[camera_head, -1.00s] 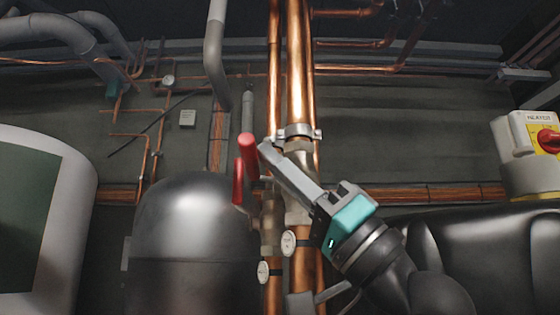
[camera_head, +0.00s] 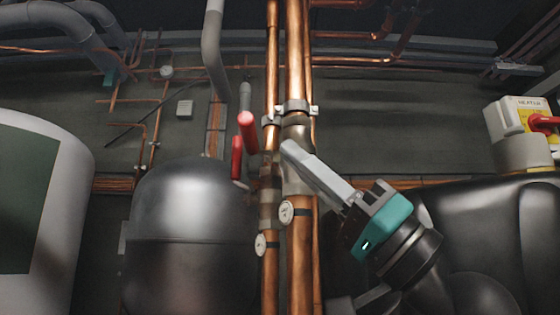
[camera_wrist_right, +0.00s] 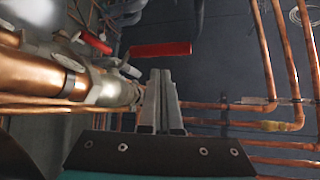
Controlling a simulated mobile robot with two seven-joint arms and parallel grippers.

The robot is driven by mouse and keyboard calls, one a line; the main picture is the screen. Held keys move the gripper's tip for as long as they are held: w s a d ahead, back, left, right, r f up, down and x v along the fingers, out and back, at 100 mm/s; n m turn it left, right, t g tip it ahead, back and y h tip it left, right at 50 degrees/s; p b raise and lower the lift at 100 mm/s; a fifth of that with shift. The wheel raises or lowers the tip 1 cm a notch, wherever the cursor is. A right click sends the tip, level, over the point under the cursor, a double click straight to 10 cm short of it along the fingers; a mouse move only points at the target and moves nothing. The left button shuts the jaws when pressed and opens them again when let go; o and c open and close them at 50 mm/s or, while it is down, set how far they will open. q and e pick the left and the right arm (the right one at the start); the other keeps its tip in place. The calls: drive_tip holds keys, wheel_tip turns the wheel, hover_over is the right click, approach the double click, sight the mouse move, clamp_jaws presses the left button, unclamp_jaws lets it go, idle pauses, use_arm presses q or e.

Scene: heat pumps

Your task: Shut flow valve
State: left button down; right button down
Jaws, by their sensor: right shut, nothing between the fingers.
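Two red valve handles stick out by the copper pipes in the head view. The nearer, upper red handle (camera_head: 248,132) is to the left of my right gripper. The other red handle (camera_head: 237,157) is lower and further left. I cannot tell which is the flow valve's. My right gripper (camera_head: 289,147) is shut and empty, its tips in front of the thicker copper pipe and apart from the handles. In the right wrist view, one red handle (camera_wrist_right: 160,49) lies crosswise beyond the fingertips (camera_wrist_right: 161,75), and another red handle (camera_wrist_right: 95,41) is further left. My left gripper is not in view.
A dark rounded tank (camera_head: 190,225) stands left. A heater switch box (camera_head: 520,120) is at the right.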

drive_tip(key=shift+b+v, duration=0.5)
drive_tip(key=shift+v, duration=0.65)
drive_tip(key=shift+s+d+r, duration=0.1)
drive_tip(key=shift+d+r, duration=0.05)
